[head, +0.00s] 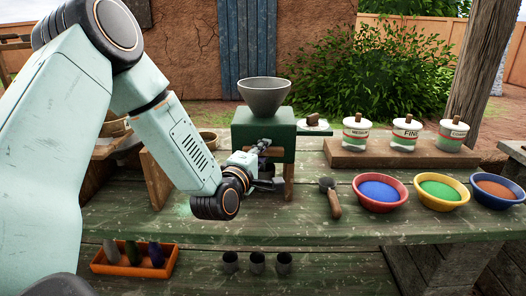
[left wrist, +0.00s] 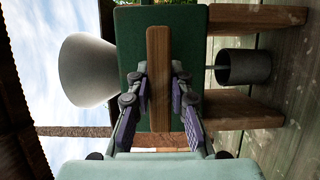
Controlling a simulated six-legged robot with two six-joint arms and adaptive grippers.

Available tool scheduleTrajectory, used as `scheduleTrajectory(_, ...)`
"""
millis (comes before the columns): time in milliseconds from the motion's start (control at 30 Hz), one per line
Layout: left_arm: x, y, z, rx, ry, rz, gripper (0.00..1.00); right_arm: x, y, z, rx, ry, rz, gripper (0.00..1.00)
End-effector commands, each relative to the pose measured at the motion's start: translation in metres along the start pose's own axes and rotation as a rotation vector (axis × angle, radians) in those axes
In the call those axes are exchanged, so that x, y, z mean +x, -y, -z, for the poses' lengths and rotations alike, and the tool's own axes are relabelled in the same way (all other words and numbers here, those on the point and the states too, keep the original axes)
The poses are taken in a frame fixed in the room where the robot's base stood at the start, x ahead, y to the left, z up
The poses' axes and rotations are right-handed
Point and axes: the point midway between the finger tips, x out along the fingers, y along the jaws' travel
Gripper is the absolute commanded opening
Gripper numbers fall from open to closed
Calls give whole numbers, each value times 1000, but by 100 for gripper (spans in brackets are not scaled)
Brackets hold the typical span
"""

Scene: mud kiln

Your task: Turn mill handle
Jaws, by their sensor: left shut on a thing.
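The mill is a green box (head: 253,135) with a grey funnel hopper (head: 264,95) on top, standing on wooden supports at the middle of the bench. My left gripper (head: 266,160) is at the front of the mill and hides part of its face. In the left wrist view, which is turned sideways, the wooden mill handle (left wrist: 158,48) is a flat bar in front of the green box (left wrist: 130,40). My left gripper (left wrist: 160,88) has its fingers on both sides of the bar and is shut on it. My right gripper is not in view.
A grey metal cup (left wrist: 243,67) is under the mill. A scoop (head: 331,197) and bowls of blue (head: 380,207), green (head: 441,204) and orange powder (head: 497,203) are to the right. Lidded jars stand on a wooden riser (head: 390,159). The bench front (head: 285,222) is clear.

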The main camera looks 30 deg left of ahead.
Motion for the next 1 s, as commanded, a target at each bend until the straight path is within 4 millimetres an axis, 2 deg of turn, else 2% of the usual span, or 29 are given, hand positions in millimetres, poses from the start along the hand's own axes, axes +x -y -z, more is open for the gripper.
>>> scheduleTrajectory(367,-1,-2,-1,184,4,84,0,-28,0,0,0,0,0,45)
scheduleTrajectory(1000,-2,-1,-2,745,10,317,0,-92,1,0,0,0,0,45)
